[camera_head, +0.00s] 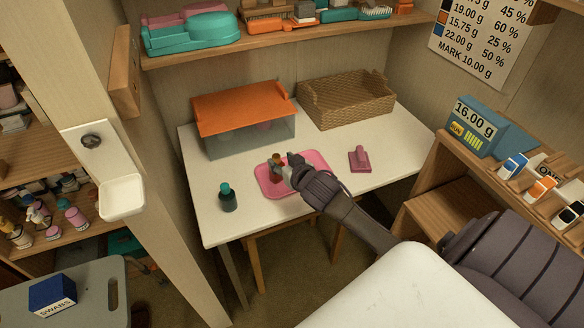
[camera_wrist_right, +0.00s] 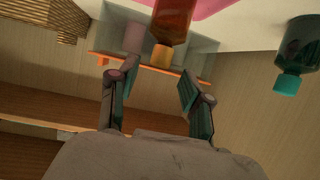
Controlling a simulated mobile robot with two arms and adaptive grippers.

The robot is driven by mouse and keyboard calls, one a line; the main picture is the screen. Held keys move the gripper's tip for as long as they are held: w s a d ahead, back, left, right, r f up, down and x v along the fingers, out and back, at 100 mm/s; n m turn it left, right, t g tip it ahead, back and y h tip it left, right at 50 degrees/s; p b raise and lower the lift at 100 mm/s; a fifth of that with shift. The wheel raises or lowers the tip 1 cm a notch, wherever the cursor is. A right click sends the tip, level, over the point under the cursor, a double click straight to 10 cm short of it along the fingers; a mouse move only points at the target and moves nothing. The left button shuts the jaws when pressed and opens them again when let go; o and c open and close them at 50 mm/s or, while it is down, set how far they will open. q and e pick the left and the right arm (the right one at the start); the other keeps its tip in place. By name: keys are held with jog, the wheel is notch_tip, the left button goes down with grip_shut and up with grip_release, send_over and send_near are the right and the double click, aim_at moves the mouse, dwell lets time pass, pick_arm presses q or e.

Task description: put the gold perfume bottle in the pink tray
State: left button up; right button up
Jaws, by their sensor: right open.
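The gold perfume bottle (camera_head: 276,166), amber-brown with a gold cap, appears to stand upright on the pink tray (camera_head: 266,190) on the white table. In the right wrist view the bottle (camera_wrist_right: 172,18) appears upside down, its cap near the level of my fingertips, and the tray (camera_wrist_right: 212,7) shows at the top edge. My right gripper (camera_head: 284,171) is over the tray beside the bottle. In the wrist view its fingers (camera_wrist_right: 160,74) are spread apart with nothing clamped; contact with the bottle cannot be told. My left gripper is not in view.
A dark teal bottle (camera_head: 228,198) stands left of the tray. Behind are a clear box with an orange lid (camera_head: 240,106) and a wicker basket (camera_head: 345,100). A pink object (camera_head: 360,158) lies to the right. The table's front left is clear.

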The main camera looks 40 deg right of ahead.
jog(key=v, duration=0.7)
jog(key=shift+s, duration=0.25)
jog(key=s+a+f+n+g+y, duration=0.1)
jog(key=s+a+f+g, duration=0.2)
jog(key=s+a, duration=0.35)
jog(key=s+a+f+n+g, duration=0.2)
jog(key=s+a+g, duration=0.15)
jog(key=s, duration=0.65)
jog(key=s+a+f+n+g+y, duration=0.1)
jog(key=s+a+f+g, duration=0.2)
jog(key=s+a, duration=0.35)
notch_tip(320, 180, down, 26)
jog(key=s+d+g, duration=0.2)
jog(key=s+d+f, duration=0.3)
jog(key=s+f, duration=1.3)
jog(key=s, duration=0.1)
jog(key=shift+g, duration=0.35)
